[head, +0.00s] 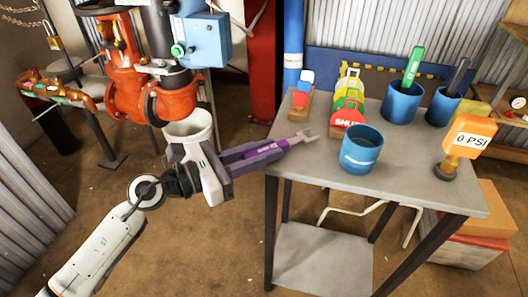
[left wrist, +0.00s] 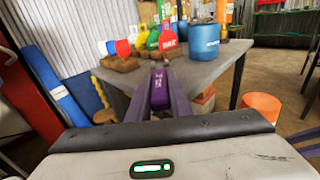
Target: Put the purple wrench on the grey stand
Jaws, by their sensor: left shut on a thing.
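The purple wrench (head: 272,148) has a grey open jaw at its far end, pointing right. My left gripper (head: 255,155) is shut on its handle, left of the grey stand. The grey stand (head: 420,185) is a grey-topped table with dark legs and a lower shelf. In the head view the wrench's jaw overlaps the left edge of the top; its height above it is hard to tell. In the left wrist view the wrench (left wrist: 160,88) lies between the two fingers and points towards the stand (left wrist: 205,70).
On the stand are a blue cup (head: 361,152), a blue holder with a green handled tool (head: 402,103), another blue holder (head: 442,106), coloured tags (head: 349,105) and an orange 0 PSI gauge (head: 468,140). Its front left top is bare. Red valve pipework (head: 130,85) stands left.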

